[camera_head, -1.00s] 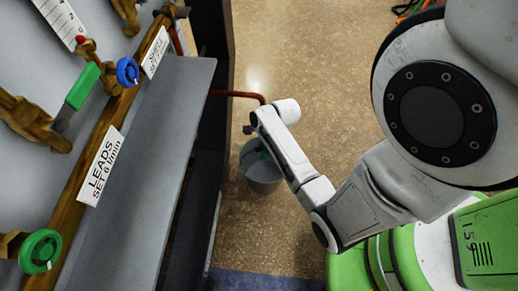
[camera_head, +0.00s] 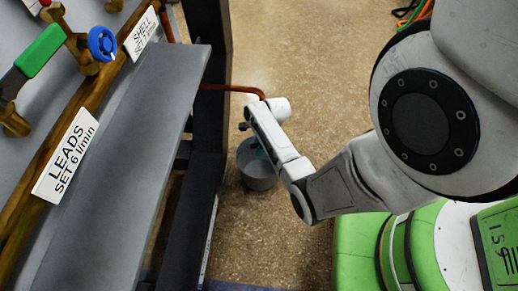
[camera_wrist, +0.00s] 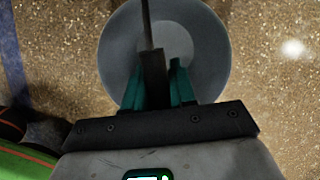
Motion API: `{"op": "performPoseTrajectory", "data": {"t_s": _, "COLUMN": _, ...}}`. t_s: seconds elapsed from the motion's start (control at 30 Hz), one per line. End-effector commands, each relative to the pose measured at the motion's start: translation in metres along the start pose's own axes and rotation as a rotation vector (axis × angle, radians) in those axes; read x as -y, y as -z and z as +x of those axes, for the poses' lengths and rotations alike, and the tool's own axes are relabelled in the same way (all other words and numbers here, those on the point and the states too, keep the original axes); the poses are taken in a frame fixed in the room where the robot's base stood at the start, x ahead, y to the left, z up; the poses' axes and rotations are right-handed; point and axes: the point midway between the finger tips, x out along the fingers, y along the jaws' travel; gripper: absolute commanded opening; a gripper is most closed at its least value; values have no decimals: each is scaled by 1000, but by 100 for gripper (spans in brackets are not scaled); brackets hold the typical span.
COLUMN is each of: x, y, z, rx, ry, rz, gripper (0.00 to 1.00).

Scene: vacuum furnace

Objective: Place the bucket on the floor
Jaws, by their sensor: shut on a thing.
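The bucket (camera_head: 260,178) is a round grey metal pail below the end of my arm in the head view. It also shows in the wrist view (camera_wrist: 209,45), seen from above into its open top. My gripper (camera_wrist: 164,78) has teal fingers shut on the bucket's dark handle (camera_wrist: 147,28), which crosses the mouth. In the head view my wrist and forearm hide most of the fingers and part of the rim. I cannot tell whether the bucket's base touches the speckled brown floor (camera_head: 290,243).
A grey shelf (camera_head: 130,170) and dark frame run along the left, with valves and a LEADS sign (camera_head: 66,158). A red-brown pipe (camera_head: 230,88) reaches out behind my wrist. Open floor lies beyond it. Orange and green hoses (camera_head: 412,12) lie at the top right.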

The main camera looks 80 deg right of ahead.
Motion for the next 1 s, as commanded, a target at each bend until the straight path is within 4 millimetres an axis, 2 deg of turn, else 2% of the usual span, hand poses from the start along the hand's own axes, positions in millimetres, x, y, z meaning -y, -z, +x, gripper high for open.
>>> {"op": "performPoseTrajectory", "data": {"t_s": 0.33, "x": 1, "y": 0, "z": 1, "rx": 0, "ry": 2, "rz": 0, "gripper": 0}}
{"op": "performPoseTrajectory", "data": {"t_s": 0.37, "x": 0, "y": 0, "z": 1, "rx": 0, "ry": 1, "rz": 0, "gripper": 28}}
{"op": "performPoseTrajectory", "data": {"t_s": 0.6, "x": 0, "y": 0, "z": 1, "rx": 0, "ry": 1, "rz": 0, "gripper": 51}}
{"op": "performPoseTrajectory", "data": {"t_s": 0.87, "x": 0, "y": 0, "z": 0, "rx": 0, "ry": 1, "rz": 0, "gripper": 51}}
{"op": "performPoseTrajectory", "data": {"t_s": 1.0, "x": 1, "y": -1, "z": -15, "rx": 1, "ry": 3, "rz": 0, "gripper": 51}}
